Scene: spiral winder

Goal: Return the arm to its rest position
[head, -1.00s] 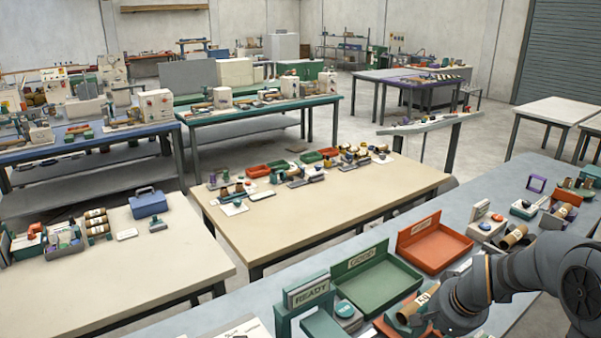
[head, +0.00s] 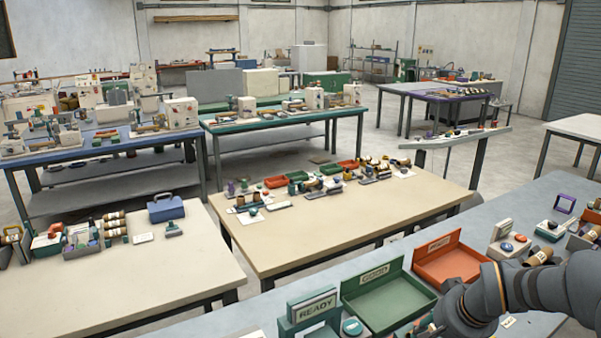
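My dark grey arm enters from the right edge and reaches over the near grey-blue bench (head: 240,318) at the lower right. Its wrist bends down at the bottom edge, beside the front of the green GOOD tray. My gripper is not visible, so I cannot see its fingers or whether it holds anything. A small brown piece shows at the bottom edge beside the wrist, mostly cut off.
On the near bench stand the READY box (head: 313,306), the green GOOD tray (head: 385,300) and a red-orange tray (head: 450,264). Small parts and brown tubes lie to the right. A beige table (head: 330,228) with small parts stands beyond, across a gap.

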